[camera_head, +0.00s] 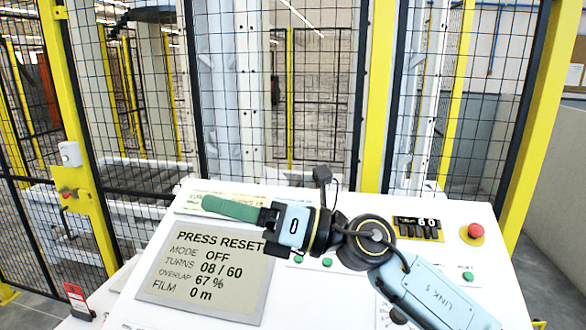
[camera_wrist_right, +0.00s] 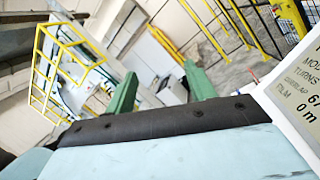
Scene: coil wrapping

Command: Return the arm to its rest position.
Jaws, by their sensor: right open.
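My right arm reaches in from the lower right of the head view and lies across the control panel (camera_head: 340,290). Its gripper (camera_head: 225,207) points left with green fingers, in front of the panel's upper left part. In the right wrist view the two green fingers of the gripper (camera_wrist_right: 162,88) stand apart with nothing between them. The head view cannot settle whether the fingers touch the panel. The screen (camera_head: 205,275) below the gripper reads PRESS RESET, MODE OFF, TURNS 08 / 60, OVERLAP 67 %, FILM 0 m. My left gripper is out of view.
A red emergency button (camera_head: 475,231) is at the panel's right. The arm hides part of the panel. A yellow-framed mesh fence (camera_head: 300,100) stands behind it. A red card (camera_head: 78,300) is at lower left.

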